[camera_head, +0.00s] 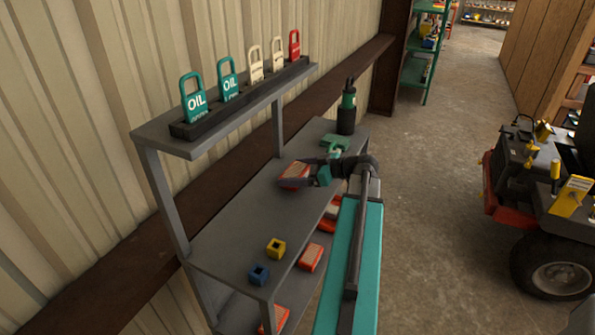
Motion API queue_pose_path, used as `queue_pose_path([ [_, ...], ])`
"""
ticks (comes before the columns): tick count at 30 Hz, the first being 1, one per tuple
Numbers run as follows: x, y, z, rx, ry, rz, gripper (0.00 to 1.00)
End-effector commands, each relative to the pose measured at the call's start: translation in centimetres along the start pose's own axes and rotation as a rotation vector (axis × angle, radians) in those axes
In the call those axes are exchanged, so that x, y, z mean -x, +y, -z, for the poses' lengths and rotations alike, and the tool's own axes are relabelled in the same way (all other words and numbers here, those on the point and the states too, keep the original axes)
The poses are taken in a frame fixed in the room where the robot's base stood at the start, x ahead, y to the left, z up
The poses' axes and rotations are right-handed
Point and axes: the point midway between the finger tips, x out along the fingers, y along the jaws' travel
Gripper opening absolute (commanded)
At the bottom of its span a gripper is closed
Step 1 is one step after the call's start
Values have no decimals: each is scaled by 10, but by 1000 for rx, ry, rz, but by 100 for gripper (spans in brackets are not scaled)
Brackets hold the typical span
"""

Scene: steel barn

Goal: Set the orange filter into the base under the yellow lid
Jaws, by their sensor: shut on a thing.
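My gripper (303,174) is shut on an orange filter (294,171), a flat block with a pale pleated face. It holds the filter above or against the grey bench; I cannot tell whether they touch. A yellow tilted panel (573,196), which looks like the yellow lid, stands on a dark and red wheeled machine at the right, well away from my gripper. The base under it cannot be made out from here. A similar orange and pale block (311,257) lies below the bench's right edge.
The grey bench (233,226) carries a yellow block (276,248), a blue block (258,274) and a dark green-black bottle (347,110). A raised shelf (168,143) holds several coloured tags. The machine (557,240) stands at the right. Bare concrete floor (440,190) lies between.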

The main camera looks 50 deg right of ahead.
Motion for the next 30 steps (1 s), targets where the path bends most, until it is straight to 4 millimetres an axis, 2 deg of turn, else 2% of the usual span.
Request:
queue_pose_path([
  [2, -1, 0, -2, 0, 0, 0, 66],
  [3, 0, 0, -1, 0, 0, 0, 93],
  [5, 0, 0, -1, 0, 0, 0, 100],
  [20, 3, 0, 2, 0, 0, -1, 100],
  [30, 52, 0, -1, 1, 0, -3, 100],
])
